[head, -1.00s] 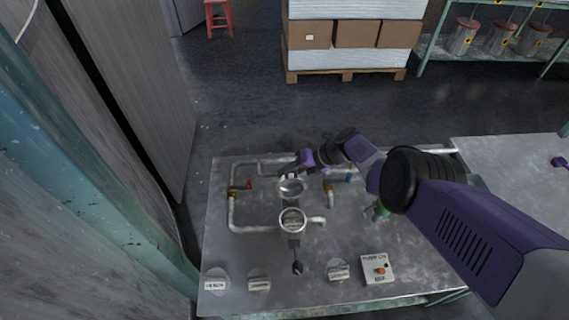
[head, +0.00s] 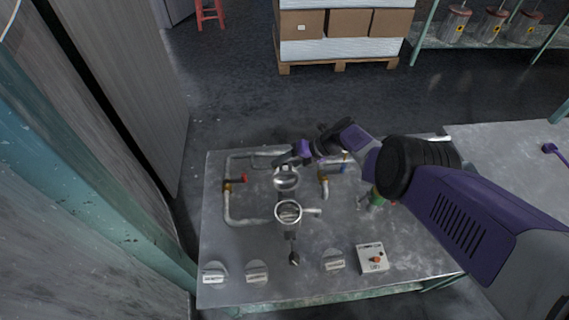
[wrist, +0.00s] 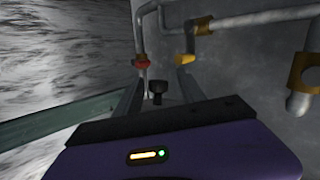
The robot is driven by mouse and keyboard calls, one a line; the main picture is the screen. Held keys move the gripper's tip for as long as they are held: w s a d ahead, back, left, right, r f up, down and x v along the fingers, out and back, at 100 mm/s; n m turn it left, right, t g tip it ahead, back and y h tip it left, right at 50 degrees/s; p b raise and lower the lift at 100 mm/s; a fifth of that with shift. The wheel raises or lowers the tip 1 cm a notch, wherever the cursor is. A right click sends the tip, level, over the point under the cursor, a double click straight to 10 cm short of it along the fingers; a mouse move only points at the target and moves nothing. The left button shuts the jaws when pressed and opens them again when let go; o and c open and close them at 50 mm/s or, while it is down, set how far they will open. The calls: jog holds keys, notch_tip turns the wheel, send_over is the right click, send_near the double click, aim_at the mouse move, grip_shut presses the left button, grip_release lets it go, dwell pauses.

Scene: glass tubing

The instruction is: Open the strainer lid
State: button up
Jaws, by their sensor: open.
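The strainer shows in the head view as a round metal body with a bright open rim (head: 288,212). Its round metal lid (head: 286,178) is raised at the far side of the rim, tilted up and apart from the opening. A dark knobbed handle (head: 294,258) extends toward the near side. My gripper (head: 279,161) is just beyond the lid; I cannot tell whether it touches it. In the wrist view, its two fingers (wrist: 160,98) are apart, with a small dark knob (wrist: 157,88) showing between them; I cannot tell which part this is.
Labelled plates (head: 257,272) and a pump switch box (head: 372,258) sit along the front. The table's right part (head: 515,190) is mostly clear.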

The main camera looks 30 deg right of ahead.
jog(key=p+v, duration=0.5)
jog(key=v, duration=0.2)
jog(key=shift+s+d+r, duration=0.1)
jog(key=shift+s+d, duration=0.05)
jog(key=shift+d, duration=0.05)
dwell(0.4)
